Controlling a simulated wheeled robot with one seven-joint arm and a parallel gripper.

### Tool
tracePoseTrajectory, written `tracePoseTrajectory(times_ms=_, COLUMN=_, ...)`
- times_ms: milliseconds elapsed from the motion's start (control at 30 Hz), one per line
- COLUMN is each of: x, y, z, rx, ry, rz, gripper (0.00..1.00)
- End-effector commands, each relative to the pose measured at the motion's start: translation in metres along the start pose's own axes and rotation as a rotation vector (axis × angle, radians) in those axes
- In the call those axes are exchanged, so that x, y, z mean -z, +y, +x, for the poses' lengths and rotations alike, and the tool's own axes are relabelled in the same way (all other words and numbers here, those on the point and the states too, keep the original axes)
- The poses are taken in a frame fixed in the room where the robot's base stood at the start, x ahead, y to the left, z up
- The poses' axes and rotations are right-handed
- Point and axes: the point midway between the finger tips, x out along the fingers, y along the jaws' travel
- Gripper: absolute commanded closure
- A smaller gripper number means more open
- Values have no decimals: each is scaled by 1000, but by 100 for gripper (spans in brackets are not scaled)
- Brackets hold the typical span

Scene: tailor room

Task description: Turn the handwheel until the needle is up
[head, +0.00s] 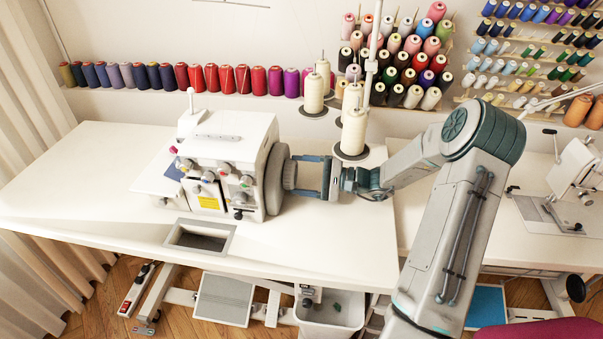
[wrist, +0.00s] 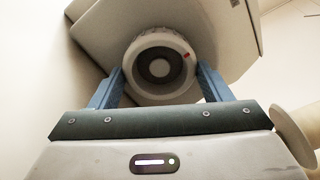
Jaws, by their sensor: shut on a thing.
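The handwheel (head: 289,174) is a light grey round knob on the right side of the white sewing machine (head: 230,150). In the wrist view the handwheel (wrist: 158,68) faces the camera, with a dark ring, a grey centre and a red mark at its upper right. My gripper (head: 296,173) reaches it from the right, level above the table. Its two blue fingers (wrist: 160,82) lie on either side of the handwheel and are shut on it. The needle is too small or hidden to make out in either view.
The machine stands on a white table (head: 80,190) with a rectangular cutout (head: 200,236) in front. Cream thread cones (head: 353,130) stand close behind my gripper. Racks of spools line the wall. A second machine (head: 570,185) stands at the right. The table's left side is clear.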

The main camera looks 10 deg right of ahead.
Motion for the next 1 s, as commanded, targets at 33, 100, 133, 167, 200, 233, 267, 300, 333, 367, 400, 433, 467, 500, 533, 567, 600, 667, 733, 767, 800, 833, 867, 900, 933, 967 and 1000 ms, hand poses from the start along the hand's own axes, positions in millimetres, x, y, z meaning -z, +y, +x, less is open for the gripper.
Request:
tracePoseTrajectory(times_ms=33, x=1, y=0, z=0, rx=0, ry=2, rz=2, gripper=52)
tracePoseTrajectory(times_ms=100, x=1, y=0, z=-1, rx=0, ry=2, rz=4, gripper=52)
tracePoseTrajectory(times_ms=133, x=1, y=0, z=-1, rx=0, ry=2, rz=4, gripper=52)
tracePoseTrajectory(times_ms=167, x=1, y=0, z=-1, rx=0, ry=2, rz=4, gripper=52)
tracePoseTrajectory(times_ms=200, x=1, y=0, z=-1, rx=0, ry=2, rz=4, gripper=52)
tracePoseTrajectory(times_ms=233, x=1, y=0, z=-1, rx=0, ry=2, rz=4, gripper=52)
tracePoseTrajectory(times_ms=267, x=1, y=0, z=-1, rx=0, ry=2, rz=4, gripper=52)
tracePoseTrajectory(times_ms=300, x=1, y=0, z=-1, rx=0, ry=2, rz=3, gripper=52)
tracePoseTrajectory(times_ms=333, x=1, y=0, z=-1, rx=0, ry=2, rz=3, gripper=52)
tracePoseTrajectory(times_ms=367, x=1, y=0, z=-1, rx=0, ry=2, rz=3, gripper=52)
tracePoseTrajectory(times_ms=400, x=1, y=0, z=-1, rx=0, ry=3, rz=3, gripper=23)
tracePoseTrajectory(times_ms=433, x=1, y=0, z=-1, rx=0, ry=2, rz=3, gripper=15)
tracePoseTrajectory(times_ms=467, x=1, y=0, z=-1, rx=0, ry=2, rz=3, gripper=7)
tracePoseTrajectory(times_ms=500, x=1, y=0, z=-1, rx=0, ry=2, rz=3, gripper=7)
tracePoseTrajectory(times_ms=533, x=1, y=0, z=0, rx=0, ry=2, rz=3, gripper=7)
tracePoseTrajectory(times_ms=567, x=1, y=0, z=0, rx=0, ry=2, rz=3, gripper=7)
tracePoseTrajectory(times_ms=600, x=0, y=0, z=0, rx=0, ry=2, rz=3, gripper=7)
tracePoseTrajectory(times_ms=667, x=0, y=0, z=0, rx=0, ry=1, rz=3, gripper=7)
tracePoseTrajectory(times_ms=733, x=0, y=0, z=-1, rx=0, ry=1, rz=3, gripper=7)
tracePoseTrajectory(times_ms=767, x=0, y=0, z=-1, rx=0, ry=1, rz=3, gripper=7)
tracePoseTrajectory(times_ms=800, x=1, y=0, z=-3, rx=0, ry=2, rz=3, gripper=7)
tracePoseTrajectory(times_ms=833, x=1, y=0, z=-5, rx=0, ry=2, rz=2, gripper=7)
tracePoseTrajectory(times_ms=867, x=1, y=0, z=-8, rx=1, ry=3, rz=2, gripper=7)
tracePoseTrajectory(times_ms=900, x=1, y=0, z=-13, rx=0, ry=3, rz=1, gripper=7)
tracePoseTrajectory(times_ms=933, x=1, y=0, z=-18, rx=0, ry=3, rz=1, gripper=7)
tracePoseTrajectory(times_ms=967, x=1, y=0, z=-23, rx=1, ry=5, rz=1, gripper=7)
tracePoseTrajectory(times_ms=1000, x=1, y=0, z=-32, rx=1, ry=6, rz=2, gripper=7)
